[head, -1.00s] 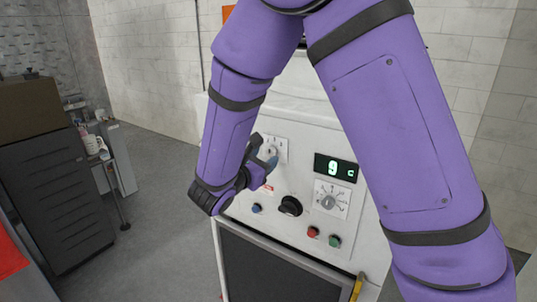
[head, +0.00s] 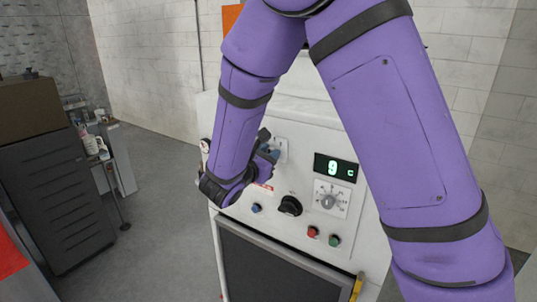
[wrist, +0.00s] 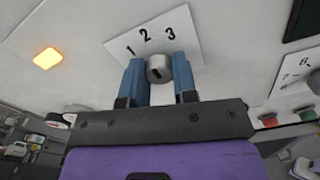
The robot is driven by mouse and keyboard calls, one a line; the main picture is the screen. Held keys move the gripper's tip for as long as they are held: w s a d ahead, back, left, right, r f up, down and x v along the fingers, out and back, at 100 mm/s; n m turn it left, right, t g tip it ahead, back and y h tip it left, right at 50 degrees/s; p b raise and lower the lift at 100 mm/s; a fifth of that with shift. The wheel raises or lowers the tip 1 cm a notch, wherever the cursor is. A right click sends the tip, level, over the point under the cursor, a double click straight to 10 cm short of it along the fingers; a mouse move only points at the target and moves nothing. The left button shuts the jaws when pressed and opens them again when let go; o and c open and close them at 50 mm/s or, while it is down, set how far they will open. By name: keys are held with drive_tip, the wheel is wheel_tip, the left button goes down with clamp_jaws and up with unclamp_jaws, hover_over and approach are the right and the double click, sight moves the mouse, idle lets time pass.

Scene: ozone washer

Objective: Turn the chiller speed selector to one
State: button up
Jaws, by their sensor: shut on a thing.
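The speed selector is a small silver knob (wrist: 158,68) on a white plate (wrist: 183,28) marked 1, 2 and 3, on the front of a white machine. In the wrist view the two blue fingers of my gripper (wrist: 160,85) stand on either side of the knob and are shut on it. A dark mark shows on the knob face; I cannot tell which number it points to. In the head view my gripper (head: 268,150) is at the panel's upper left; it hides the knob, and only the right part of the plate (head: 282,149) shows.
Right of the selector are a green display (head: 335,167) reading 9 C and a second dial (head: 330,200). Below are a black knob (head: 290,205), a blue button (head: 256,208), a red button (head: 312,232) and a green button (head: 335,240). An amber light (wrist: 47,58) glows left of the plate.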

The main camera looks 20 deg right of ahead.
drive_tip(key=shift+n, duration=4.4)
drive_tip(key=o, duration=0.9)
drive_tip(key=v, duration=1)
drive_tip(key=shift+s+a, duration=0.25)
drive_tip(key=shift+a, duration=0.05)
